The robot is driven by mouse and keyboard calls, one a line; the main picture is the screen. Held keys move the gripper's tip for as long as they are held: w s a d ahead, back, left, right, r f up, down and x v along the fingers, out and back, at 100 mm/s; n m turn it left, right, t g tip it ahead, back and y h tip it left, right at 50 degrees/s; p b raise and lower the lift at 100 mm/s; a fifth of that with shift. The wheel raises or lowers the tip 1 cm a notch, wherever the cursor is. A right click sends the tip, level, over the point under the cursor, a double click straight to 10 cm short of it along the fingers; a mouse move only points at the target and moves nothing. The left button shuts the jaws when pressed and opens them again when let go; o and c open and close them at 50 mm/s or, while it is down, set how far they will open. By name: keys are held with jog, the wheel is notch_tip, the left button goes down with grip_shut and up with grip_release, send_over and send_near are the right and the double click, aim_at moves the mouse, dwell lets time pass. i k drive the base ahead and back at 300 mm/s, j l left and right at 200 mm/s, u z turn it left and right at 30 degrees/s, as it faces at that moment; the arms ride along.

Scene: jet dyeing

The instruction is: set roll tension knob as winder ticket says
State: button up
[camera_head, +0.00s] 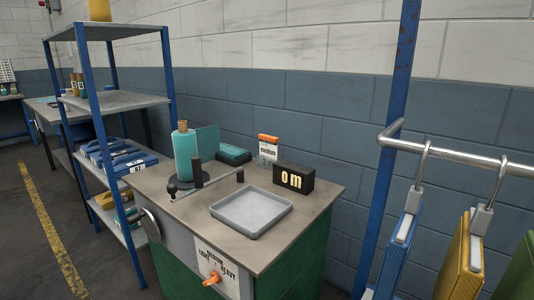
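An orange knob (211,279) sits on the front of the green-sided cabinet, over a white dial plate (228,272) lettered with "light", "heavy" and what looks like "medium" at the top. I cannot tell for sure which mark the knob points at. A white ticket (268,151) under an orange clip stands at the back of the cabinet top. Its small print appears to read "medium". My gripper is not in view.
A blue-framed shelf rack (113,102) stands at left. A metal rail (455,152) with hanging swatches is at right. Floor at lower left is clear.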

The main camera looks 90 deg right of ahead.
aim_at(215, 278)
jog(key=i+j+z, duration=0.1)
jog(key=i+z, duration=0.15)
jog(key=i, duration=0.35)
jog(key=i+j+z, duration=0.2)
jog(key=i, duration=0.45)
jog(key=z, duration=2.75)
